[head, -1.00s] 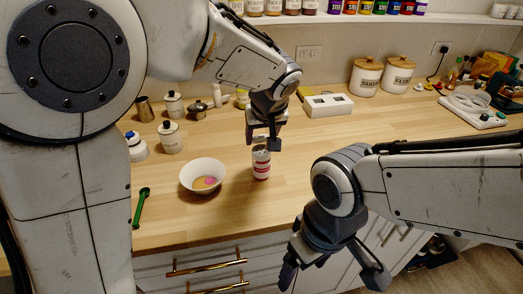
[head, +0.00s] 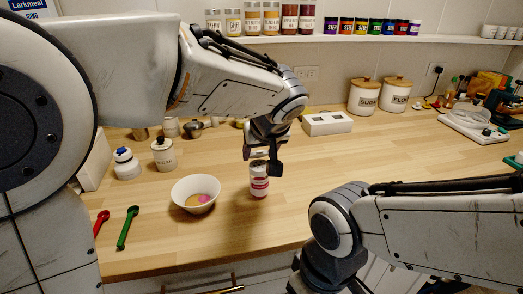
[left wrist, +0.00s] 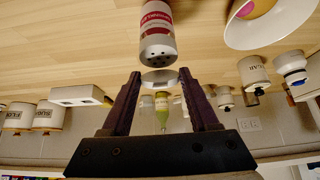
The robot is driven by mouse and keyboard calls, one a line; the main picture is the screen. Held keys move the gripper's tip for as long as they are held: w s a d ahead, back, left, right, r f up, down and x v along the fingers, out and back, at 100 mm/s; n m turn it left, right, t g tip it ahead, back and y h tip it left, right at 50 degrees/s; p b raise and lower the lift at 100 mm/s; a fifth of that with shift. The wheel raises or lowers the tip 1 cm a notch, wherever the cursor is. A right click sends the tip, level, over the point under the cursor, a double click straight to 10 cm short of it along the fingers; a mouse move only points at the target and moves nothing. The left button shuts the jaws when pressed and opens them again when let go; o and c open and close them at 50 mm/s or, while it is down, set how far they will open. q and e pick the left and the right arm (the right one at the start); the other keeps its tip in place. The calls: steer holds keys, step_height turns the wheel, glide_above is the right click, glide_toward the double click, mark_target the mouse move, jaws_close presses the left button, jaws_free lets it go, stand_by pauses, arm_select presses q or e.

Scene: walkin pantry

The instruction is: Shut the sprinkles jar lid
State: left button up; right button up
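The sprinkles jar (head: 259,185) is a small white jar with a red label band, upright on the wooden counter. In the left wrist view the jar (left wrist: 157,28) shows its top with dark shaker holes. A pale round lid (left wrist: 160,78) shows apart from that top, between my fingertips; I cannot tell how it is attached. My left gripper (head: 261,163) is just above the jar top, pointing down. In the left wrist view the gripper (left wrist: 160,82) has its fingers apart, one on each side of the lid; contact is unclear. My right gripper is mostly cut off at the bottom edge.
A white bowl (head: 196,194) with coloured contents stands left of the jar. Green (head: 127,228) and red (head: 101,222) spoons lie farther left. Canisters and a white box (head: 327,123) stand behind. The counter right of the jar is clear.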

arm_select(q)
steer(key=o, duration=0.4)
steer(key=v, duration=1)
steer(key=shift+r, duration=0.2)
